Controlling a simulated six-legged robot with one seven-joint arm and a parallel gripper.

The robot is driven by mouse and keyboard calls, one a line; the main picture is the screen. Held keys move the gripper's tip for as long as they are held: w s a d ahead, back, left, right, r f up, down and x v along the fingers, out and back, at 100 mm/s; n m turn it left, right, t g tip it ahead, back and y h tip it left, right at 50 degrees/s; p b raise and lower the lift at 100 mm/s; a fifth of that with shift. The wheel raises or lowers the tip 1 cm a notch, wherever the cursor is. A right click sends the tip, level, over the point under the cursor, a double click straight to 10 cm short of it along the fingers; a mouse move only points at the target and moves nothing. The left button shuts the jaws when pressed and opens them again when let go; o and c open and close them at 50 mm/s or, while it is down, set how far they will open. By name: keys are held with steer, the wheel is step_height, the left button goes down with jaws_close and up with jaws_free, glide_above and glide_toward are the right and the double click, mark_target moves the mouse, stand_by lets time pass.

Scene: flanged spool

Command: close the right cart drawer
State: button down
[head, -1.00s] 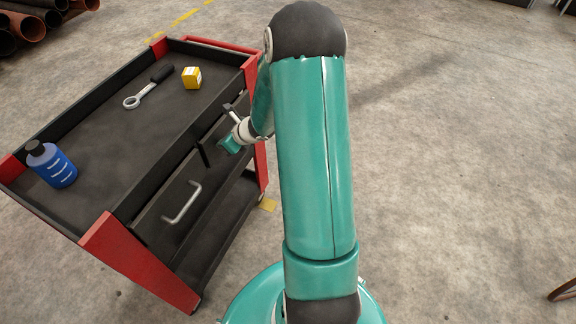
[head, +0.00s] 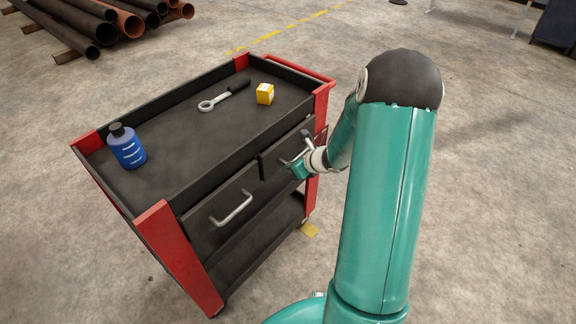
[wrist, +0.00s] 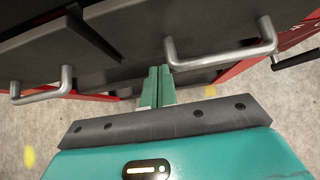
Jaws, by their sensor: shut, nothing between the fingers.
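The cart (head: 157,178) has a black tray top, red corner posts and two dark drawers side by side. The right drawer (head: 312,135) is partly hidden behind my gripper and wrist; its handle (head: 289,160) shows beside them. The left drawer (head: 205,235) has a silver bar handle (head: 232,210). A step shows between the two fronts; I cannot tell how far the right one stands out. My gripper (head: 299,168) is shut and empty at the right front. In the wrist view its fingertips (wrist: 158,72) lie just left of one handle (wrist: 222,58); contact is unclear.
The cart has an open lower shelf (head: 245,248). Pipes (head: 90,22) lie at the back left. Concrete floor right of the cart is clear.

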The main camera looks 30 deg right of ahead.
steer(key=v, duration=1)
steer(key=shift+s+r, duration=0.1)
steer(key=s+a+r+n+g+y, duration=0.1)
steer(key=s+a+r+n+g, duration=0.15)
steer(key=a+r+n, duration=0.55)
steer(key=s+a+r+n+g, duration=0.1)
steer(key=s+a+r+n, duration=0.3)
steer(key=a+n, duration=0.55)
steer(key=s+a+r+n+h, duration=0.4)
steer(key=s+r+n, duration=0.5)
steer(key=s+n, duration=0.3)
steer(key=shift+s+a+n, duration=0.25)
steer(key=shift+a+n, duration=0.5)
steer(key=shift+n, duration=0.5)
